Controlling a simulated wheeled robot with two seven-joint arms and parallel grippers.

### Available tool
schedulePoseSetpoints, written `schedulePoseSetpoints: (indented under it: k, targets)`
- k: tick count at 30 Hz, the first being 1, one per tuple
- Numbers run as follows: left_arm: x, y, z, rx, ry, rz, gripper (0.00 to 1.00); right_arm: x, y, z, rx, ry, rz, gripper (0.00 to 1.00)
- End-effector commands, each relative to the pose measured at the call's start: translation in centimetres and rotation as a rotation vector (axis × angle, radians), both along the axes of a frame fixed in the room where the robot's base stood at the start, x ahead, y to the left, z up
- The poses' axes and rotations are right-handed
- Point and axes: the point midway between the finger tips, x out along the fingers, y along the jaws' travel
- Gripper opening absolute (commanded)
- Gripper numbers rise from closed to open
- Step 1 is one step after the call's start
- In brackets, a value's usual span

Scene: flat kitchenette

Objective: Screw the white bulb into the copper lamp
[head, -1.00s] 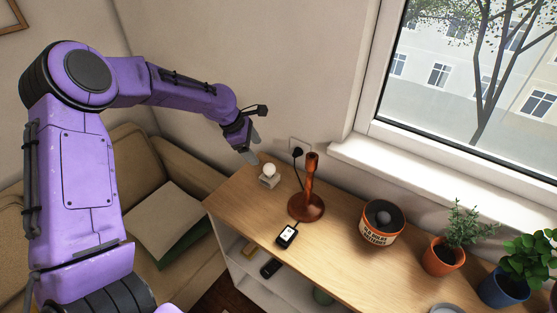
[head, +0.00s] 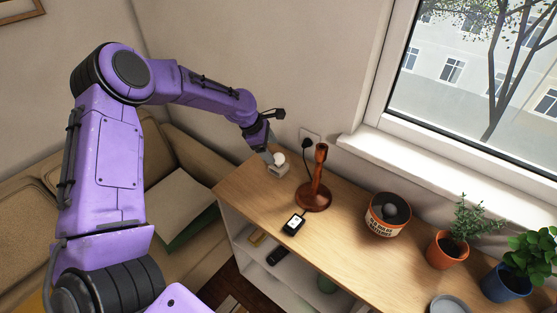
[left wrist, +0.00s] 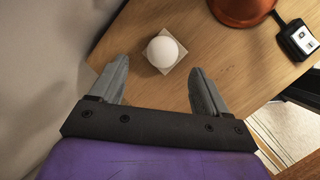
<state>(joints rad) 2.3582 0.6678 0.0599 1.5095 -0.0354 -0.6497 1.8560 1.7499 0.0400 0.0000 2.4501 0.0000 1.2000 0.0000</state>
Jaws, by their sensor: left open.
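The white bulb (head: 279,158) sits in a small pale square holder (head: 279,171) at the far left end of the wooden shelf top. In the left wrist view the bulb (left wrist: 163,51) is round and lies ahead of the fingertips, roughly midway between them. My left gripper (head: 270,157) is open and empty, close beside the bulb; its two fingers (left wrist: 160,75) are spread apart. The copper lamp (head: 315,185) stands upright right of the bulb, with a round base and a stem; its base also shows in the left wrist view (left wrist: 240,8). My right gripper is not in view.
A black device with a lit screen (head: 294,222) lies in front of the lamp. A labelled round tin (head: 386,224) and potted plants (head: 447,248) stand farther right. A wall socket with a black plug (head: 307,141) is behind the lamp. A sofa (head: 178,146) is left.

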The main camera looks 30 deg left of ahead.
Motion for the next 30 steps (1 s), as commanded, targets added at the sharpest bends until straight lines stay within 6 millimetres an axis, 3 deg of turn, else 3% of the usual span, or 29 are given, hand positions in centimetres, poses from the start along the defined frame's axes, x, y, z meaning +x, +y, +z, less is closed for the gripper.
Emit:
schedulePoseSetpoints:
  k: [6, 10, 22, 26, 27, 30]
  targets:
    - [0.6, -1.1, -2.5, -0.001, 0.007, 0.0, 0.76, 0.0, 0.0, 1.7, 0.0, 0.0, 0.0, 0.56]
    - [1.3, -1.5, -4.2, 0.001, 0.003, 0.0, 0.76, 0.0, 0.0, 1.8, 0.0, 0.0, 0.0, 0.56]
    - [1.5, -1.6, -4.7, 0.001, -0.001, -0.001, 0.76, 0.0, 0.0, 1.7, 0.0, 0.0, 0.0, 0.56]
    - [1.5, -1.6, -4.7, 0.002, 0.0, -0.002, 0.34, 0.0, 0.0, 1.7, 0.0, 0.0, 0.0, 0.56]
    - [1.5, -1.6, -4.7, 0.002, 0.0, -0.002, 0.29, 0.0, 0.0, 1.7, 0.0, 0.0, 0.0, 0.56]
    - [1.5, -1.6, -4.7, 0.002, 0.0, -0.002, 0.29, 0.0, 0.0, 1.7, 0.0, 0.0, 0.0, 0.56]
